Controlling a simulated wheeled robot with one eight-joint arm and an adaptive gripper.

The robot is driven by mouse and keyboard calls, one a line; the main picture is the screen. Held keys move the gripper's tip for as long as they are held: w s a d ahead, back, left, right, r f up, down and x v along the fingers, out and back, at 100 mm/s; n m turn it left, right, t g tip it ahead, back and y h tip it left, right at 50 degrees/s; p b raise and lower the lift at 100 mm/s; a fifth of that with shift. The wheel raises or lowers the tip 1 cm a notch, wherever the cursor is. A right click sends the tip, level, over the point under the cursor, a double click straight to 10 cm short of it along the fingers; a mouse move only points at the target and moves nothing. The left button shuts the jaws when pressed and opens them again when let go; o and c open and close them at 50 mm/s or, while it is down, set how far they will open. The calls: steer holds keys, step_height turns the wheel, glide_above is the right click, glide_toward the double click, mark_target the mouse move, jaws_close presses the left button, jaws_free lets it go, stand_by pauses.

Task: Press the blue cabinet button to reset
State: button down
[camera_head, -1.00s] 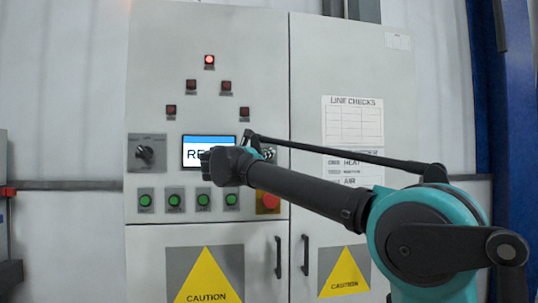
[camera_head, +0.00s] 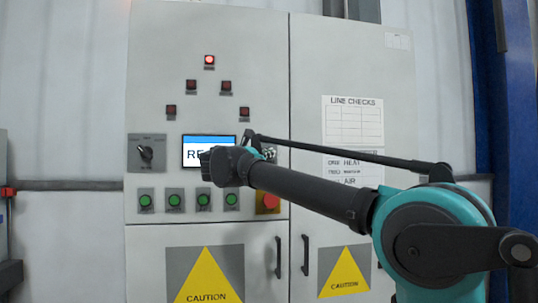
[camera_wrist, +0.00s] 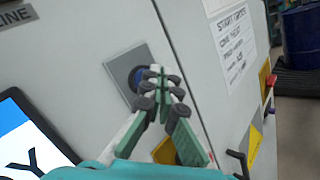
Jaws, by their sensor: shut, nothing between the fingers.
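The blue button (camera_wrist: 137,78) sits on a grey plate on the cabinet front in the wrist view. My gripper (camera_wrist: 158,76) is shut and empty, with its fingertips in front of the button's right side, covering part of it. I cannot tell whether the fingertips touch it. In the head view my arm hides the gripper and most of the button's area. The grey cabinet (camera_head: 350,60) stands upright ahead, with its doors shut.
A lit screen (camera_head: 195,152) is left of my arm; it also shows in the wrist view (camera_wrist: 22,140). Several green buttons (camera_head: 174,200), a red button on a yellow plate (camera_head: 268,202), a rotary switch (camera_head: 146,153) and door handles (camera_head: 278,257) are nearby. One upper red lamp (camera_head: 209,60) glows.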

steer(key=shift+s+d, duration=0.1)
steer(key=shift+s, duration=0.1)
steer(key=shift+s, duration=0.15)
steer(key=shift+s+d, duration=0.25)
steer(key=shift+s, duration=0.5)
steer(key=shift+s+d, duration=0.2)
steer(key=shift+s, duration=0.55)
steer(key=shift+s+d, duration=0.25)
steer(key=shift+s, duration=0.5)
